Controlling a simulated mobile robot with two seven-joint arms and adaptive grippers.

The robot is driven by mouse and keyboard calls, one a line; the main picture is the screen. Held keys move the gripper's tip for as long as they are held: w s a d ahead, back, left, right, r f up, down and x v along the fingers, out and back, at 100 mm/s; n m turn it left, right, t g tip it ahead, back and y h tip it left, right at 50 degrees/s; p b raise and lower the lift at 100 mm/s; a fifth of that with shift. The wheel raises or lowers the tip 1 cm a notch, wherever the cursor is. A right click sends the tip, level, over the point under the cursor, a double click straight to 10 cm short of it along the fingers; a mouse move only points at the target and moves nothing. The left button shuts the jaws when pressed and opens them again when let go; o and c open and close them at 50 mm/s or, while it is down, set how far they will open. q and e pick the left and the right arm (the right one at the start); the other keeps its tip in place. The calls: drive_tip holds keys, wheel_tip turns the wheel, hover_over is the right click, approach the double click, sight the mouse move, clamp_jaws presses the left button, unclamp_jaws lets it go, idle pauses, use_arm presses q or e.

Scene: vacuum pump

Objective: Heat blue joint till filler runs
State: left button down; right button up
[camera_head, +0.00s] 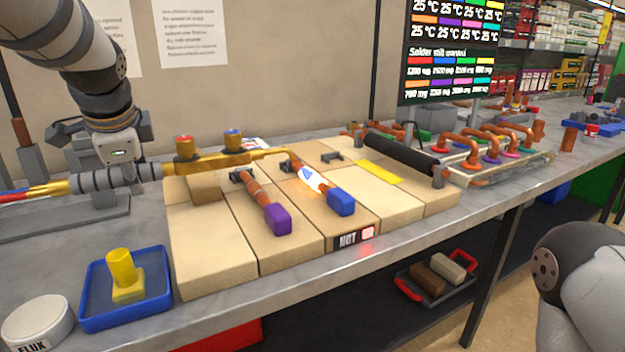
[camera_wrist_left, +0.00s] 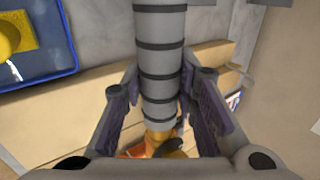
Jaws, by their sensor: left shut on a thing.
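My left gripper (camera_head: 122,178) is shut on the ribbed grey handle of a brass torch (camera_head: 205,160). The handle (camera_wrist_left: 162,75) runs between its two fingers in the left wrist view. The torch lies level above the back of the tan bricks, its thin nozzle pointing right. A white-blue flame (camera_head: 312,181) covers the middle of the copper pipe with the blue end block (camera_head: 341,201). The flame hides that part of the pipe, and I cannot tell whether filler is running. My right gripper is out of view; only part of my right arm shows at lower right.
A copper joint with a purple block (camera_head: 278,217) lies on the bricks left of the blue one. A lit sign (camera_head: 354,238) reads HOT. A blue tray (camera_head: 126,288) with a yellow piece and a flux tin (camera_head: 38,322) stand front left. A rack of copper elbows (camera_head: 490,150) is at right.

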use_arm(q)
drive_tip(key=shift+r, duration=0.25)
wheel_tip(320, 180, up, 11)
drive_tip(key=shift+f, duration=0.1)
idle(0.7)
